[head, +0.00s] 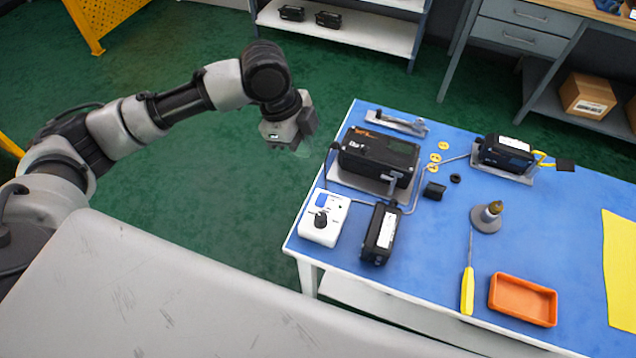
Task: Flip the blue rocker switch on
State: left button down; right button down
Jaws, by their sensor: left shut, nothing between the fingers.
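The blue rocker switch (321,200) is on top of a white control box (325,219) at the left corner of the blue table. A black knob sits on the same box, nearer to me. The switch is too small to tell its position. My left gripper (302,146) is shut and empty. It hangs over the green floor, just left of the table edge, up and left of the box in the picture and apart from it. My right gripper is not in the picture.
On the blue table (580,225), a large black positioner (378,160) stands behind the box and a black module (381,233) right of it. A screwdriver (468,285), an orange tray (522,300) and a grey-based fitting (487,216) are farther right.

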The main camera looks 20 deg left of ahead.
pick_arm(q)
jog(key=p, duration=0.2)
send_near(320, 192)
jog(key=x, duration=0.6)
jog(key=shift+d+f, duration=0.3)
jog(key=shift+d, duration=0.1)
jog(key=shift+f, duration=0.35)
jog(key=shift+w+f+g, duration=0.15)
jog(key=shift+f+g, duration=0.15)
